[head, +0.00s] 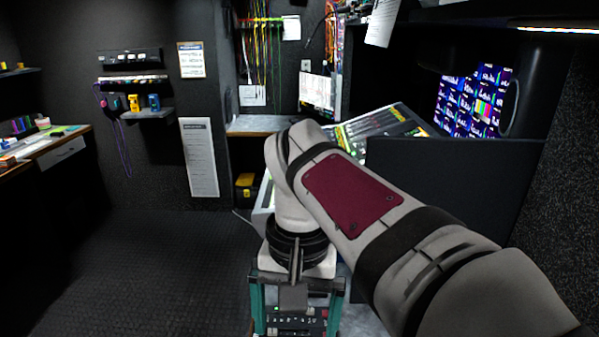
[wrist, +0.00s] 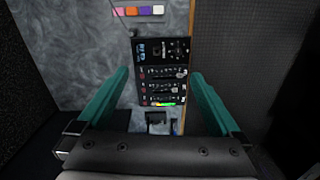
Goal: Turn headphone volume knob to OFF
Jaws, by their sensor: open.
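My gripper (wrist: 160,76) is open, its two teal fingers spread wide with nothing between them. In the head view my gripper (head: 296,322) points down at the lower middle. Beyond the fingers lies a black control panel (wrist: 155,66) with small knobs, sliders and printed labels. The panel also shows in the head view (head: 290,321), partly cut off by the bottom edge. A small round knob (wrist: 182,72) sits near the panel's right edge. The print is too small to tell which knob is the headphone volume or where it points.
The panel lies on a grey marbled desktop (wrist: 90,42) with a wooden edge at its right. Coloured labels (wrist: 138,11) lie above it, and a small black object (wrist: 155,117) below it. A dark upright partition (head: 450,190) stands right of my arm. The floor (head: 130,260) at left is clear.

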